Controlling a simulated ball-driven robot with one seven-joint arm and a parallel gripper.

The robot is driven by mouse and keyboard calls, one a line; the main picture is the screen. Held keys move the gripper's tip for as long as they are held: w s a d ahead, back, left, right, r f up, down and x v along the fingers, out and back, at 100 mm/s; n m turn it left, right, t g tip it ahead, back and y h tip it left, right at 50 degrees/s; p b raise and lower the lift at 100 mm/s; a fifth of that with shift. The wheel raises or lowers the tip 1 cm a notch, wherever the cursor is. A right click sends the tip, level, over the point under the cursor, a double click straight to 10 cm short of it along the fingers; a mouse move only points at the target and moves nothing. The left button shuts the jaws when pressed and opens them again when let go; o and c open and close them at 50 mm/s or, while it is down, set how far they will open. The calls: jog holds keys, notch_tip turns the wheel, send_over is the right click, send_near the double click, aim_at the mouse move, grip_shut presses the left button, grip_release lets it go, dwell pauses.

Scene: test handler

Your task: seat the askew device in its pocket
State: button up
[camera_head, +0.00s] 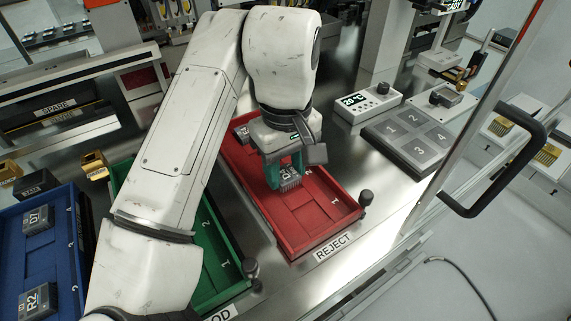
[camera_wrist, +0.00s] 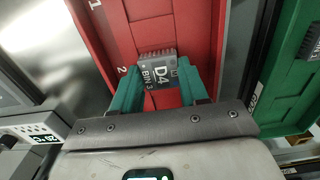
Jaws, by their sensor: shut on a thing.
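My gripper (camera_head: 284,176) is over the red REJECT tray (camera_head: 322,243), its teal fingers shut on a grey device with pins. The pocket near the mark 1 looks empty. Another grey device (camera_head: 241,132) shows at the tray's far end, partly hidden by my arm.
A green tray (camera_head: 215,262) lies left of the red tray, partly behind my arm. A blue tray (camera_head: 62,262) with devices is at far left. A black knob (camera_head: 366,198) stands by the red tray's corner. A numbered grey plate (camera_head: 410,140) and temperature box (camera_head: 366,102) are right.

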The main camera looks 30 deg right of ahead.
jog(key=shift+f, duration=0.6)
dwell(0.7)
jog(key=shift+p, duration=0.6)
dwell(0.6)
jog(key=o, duration=0.8)
jog(key=shift+o, duration=0.2)
jog(key=shift+r+p, duration=0.35)
jog(key=shift+r, duration=0.7)
